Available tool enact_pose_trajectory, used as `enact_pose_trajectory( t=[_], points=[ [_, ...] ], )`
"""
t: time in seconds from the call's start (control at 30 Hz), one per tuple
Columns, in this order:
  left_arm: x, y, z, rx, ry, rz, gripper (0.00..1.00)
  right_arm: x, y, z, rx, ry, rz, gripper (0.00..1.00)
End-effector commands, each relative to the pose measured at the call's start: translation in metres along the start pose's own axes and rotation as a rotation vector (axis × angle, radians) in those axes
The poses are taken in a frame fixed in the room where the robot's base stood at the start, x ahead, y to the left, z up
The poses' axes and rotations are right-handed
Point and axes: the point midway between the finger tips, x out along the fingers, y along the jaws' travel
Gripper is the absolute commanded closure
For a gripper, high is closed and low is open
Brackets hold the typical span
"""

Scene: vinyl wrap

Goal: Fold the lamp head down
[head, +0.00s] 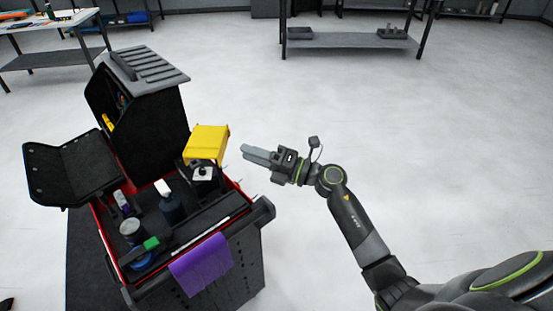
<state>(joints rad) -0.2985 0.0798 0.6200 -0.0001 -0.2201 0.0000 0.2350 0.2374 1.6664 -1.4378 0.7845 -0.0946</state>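The lamp is probably the yellow box-shaped item (207,141) at the right rear of the tool cart. Its yellow part is raised above a black item with a pale top (203,174), and I cannot tell how the two are joined. My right gripper (246,153) is just right of the yellow part, pointing left at it, with a small gap between them. Its grey fingers lie close together with nothing between them. My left gripper is not in view.
The black and red tool cart (258,222) holds bottles, cans and a purple cloth (201,264) over its front edge. A raised black case (150,130) stands behind, and a black tray (75,168) sticks out left. Floor to the right is clear. A shelf (350,41) stands far back.

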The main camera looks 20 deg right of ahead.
Motion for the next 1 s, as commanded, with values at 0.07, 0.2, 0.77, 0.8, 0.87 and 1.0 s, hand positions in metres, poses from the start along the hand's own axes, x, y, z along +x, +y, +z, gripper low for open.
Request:
enact_pose_trajectory(
  t=[0.07, 0.2, 0.77, 0.8, 0.87, 1.0],
  points=[
    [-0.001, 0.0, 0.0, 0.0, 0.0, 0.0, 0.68, -0.006, 0.001, 0.0, -0.001, 0.0, -0.001, 0.69],
    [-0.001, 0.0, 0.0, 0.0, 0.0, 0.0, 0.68, -0.016, 0.002, 0.0, -0.001, 0.0, -0.001, 0.69],
    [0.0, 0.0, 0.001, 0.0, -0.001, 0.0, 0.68, -0.054, 0.008, 0.001, 0.0, 0.001, -0.001, 0.69],
    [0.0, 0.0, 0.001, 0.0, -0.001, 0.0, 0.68, -0.056, 0.008, 0.001, 0.0, 0.001, -0.001, 0.69],
    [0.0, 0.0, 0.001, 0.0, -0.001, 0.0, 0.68, -0.057, 0.008, 0.001, 0.0, 0.001, -0.001, 0.69],
    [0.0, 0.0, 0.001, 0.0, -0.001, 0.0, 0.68, -0.059, 0.009, 0.001, 0.0, 0.001, -0.001, 0.69]
  ],
)
